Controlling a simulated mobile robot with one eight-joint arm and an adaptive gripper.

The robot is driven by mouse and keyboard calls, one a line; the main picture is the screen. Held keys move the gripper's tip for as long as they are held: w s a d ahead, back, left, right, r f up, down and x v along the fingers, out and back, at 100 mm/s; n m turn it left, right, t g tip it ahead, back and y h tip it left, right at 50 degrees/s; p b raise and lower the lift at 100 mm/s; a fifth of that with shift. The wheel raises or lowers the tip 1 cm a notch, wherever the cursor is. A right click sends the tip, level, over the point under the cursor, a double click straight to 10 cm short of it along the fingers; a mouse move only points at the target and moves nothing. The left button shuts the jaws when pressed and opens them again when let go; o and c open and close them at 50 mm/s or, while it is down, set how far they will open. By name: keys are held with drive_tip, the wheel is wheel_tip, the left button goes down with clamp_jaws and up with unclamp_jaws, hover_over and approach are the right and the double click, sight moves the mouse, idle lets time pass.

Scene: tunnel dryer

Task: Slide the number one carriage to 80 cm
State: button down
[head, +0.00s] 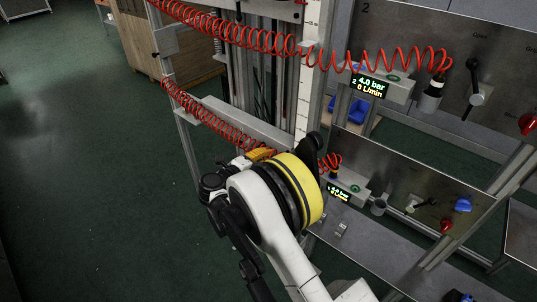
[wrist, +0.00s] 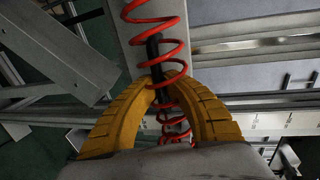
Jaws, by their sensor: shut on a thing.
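My gripper (head: 258,155) is at the lower part of the vertical frame, mostly hidden behind my own wrist in the head view. In the wrist view its orange fingers (wrist: 163,74) curve together and are shut around a dark rod (wrist: 153,48). A red coiled hose (wrist: 155,28) runs past the rod and between the fingers. A grey crossbar (head: 240,122), seemingly the lower carriage, spans the frame just above my gripper; no number shows on it. A pale vertical scale (head: 306,80) stands to its right; its figures are too small to read.
An upper panel (head: 420,40) marked 2 and a lower panel (head: 400,180) stand at right, with displays, levers and knobs. Red coiled hoses (head: 225,32) stretch across the frame. A wooden cabinet (head: 138,42) stands behind. The green floor at left is clear.

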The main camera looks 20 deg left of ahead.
drive_tip(key=c, duration=1.5)
unclamp_jaws()
drive_tip(key=shift+f, duration=0.35)
drive_tip(key=shift+o, duration=0.2)
drive_tip(key=shift+s+r, duration=0.1)
drive_tip(key=v, duration=1.2)
